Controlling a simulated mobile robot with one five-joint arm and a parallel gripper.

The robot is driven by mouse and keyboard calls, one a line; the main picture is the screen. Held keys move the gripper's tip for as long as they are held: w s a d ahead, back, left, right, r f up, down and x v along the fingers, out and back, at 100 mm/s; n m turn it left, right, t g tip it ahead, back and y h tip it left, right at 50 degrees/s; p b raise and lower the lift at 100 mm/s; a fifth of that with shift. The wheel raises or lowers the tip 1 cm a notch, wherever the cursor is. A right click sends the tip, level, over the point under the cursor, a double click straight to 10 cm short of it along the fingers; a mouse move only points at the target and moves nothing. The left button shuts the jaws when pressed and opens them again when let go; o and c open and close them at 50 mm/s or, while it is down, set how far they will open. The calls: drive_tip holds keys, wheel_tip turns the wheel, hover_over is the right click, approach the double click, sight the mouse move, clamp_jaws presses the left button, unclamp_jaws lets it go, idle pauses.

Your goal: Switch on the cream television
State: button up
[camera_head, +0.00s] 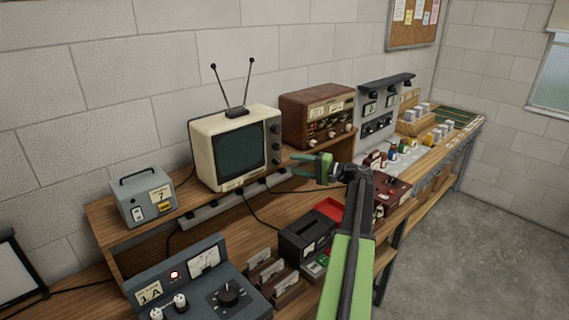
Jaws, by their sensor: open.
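The cream television (202,160) stands on the raised wooden shelf, with a two-rod antenna on top. Its screen (240,151) is dark. A dark panel (275,143) with several round knobs runs down the right side of its front. My gripper (296,165) is to the right of the television, with its green fingers apart and pointing left toward the knob panel. It is empty. A gap shows in the picture between the fingertips and the television. The exact depth between them is hard to tell.
A brown wooden radio (305,118) stands right of the television. A grey box (144,204) with a handle and switch stands left. A blue-grey control unit (200,282) and a black box (305,237) are on the lower bench. Cables hang from the shelf. Floor at right is clear.

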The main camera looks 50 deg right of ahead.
drive_tip(key=v, duration=1.1)
drive_tip(key=shift+p, duration=0.3)
drive_tip(key=shift+s, duration=0.1)
